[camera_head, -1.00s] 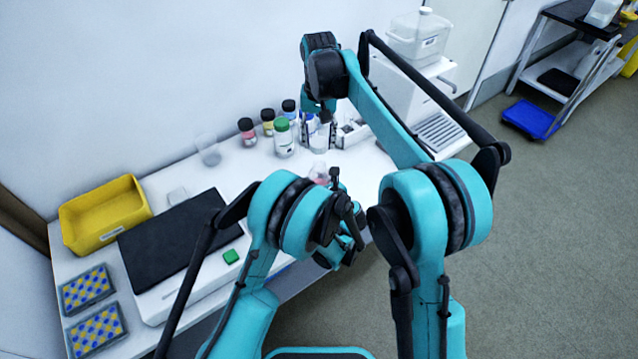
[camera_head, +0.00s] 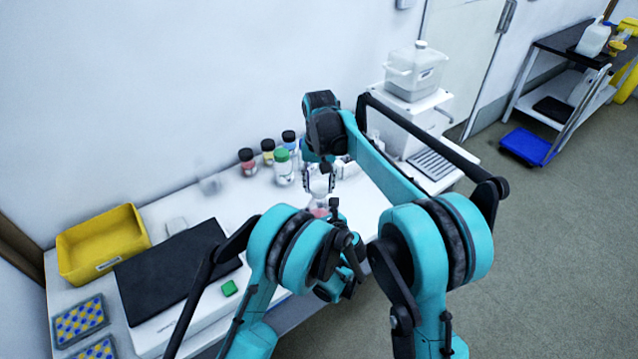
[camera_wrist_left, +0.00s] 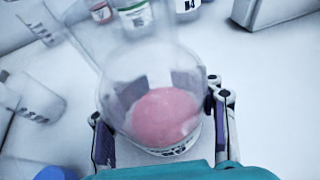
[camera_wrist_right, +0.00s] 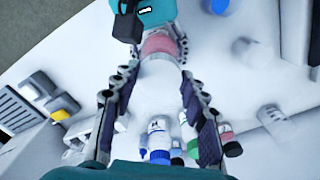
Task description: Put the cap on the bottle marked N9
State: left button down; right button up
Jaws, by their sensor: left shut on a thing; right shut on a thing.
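My left gripper (camera_wrist_left: 160,88) is shut around a clear vessel with pink contents (camera_wrist_left: 166,117). A label at its lower edge is too blurred to read. The pink vessel also shows in the head view (camera_head: 319,212) and at the top of the right wrist view (camera_wrist_right: 159,44). My right gripper (camera_head: 318,181) is shut on a pale, see-through thing (camera_wrist_right: 155,88), whose outline is hard to tell. It is above and close to the pink vessel; I cannot tell whether they touch. I cannot make out an N9 mark or a loose cap.
Capped bottles stand behind, including a green-capped one (camera_head: 283,168) and a red-labelled one (camera_head: 247,162). A yellow bin (camera_head: 102,243) and a black-topped device (camera_head: 175,268) are at left. A white unit with a clear tank (camera_head: 416,72) stands at right. Some table between is clear.

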aim_at(319, 210)
jog(key=shift+f, duration=0.85)
jog(key=shift+f, duration=0.55)
jog(key=m, duration=0.6)
jog(key=shift+a, duration=0.1)
jog(key=o, duration=0.9)
jog(key=shift+r, duration=0.1)
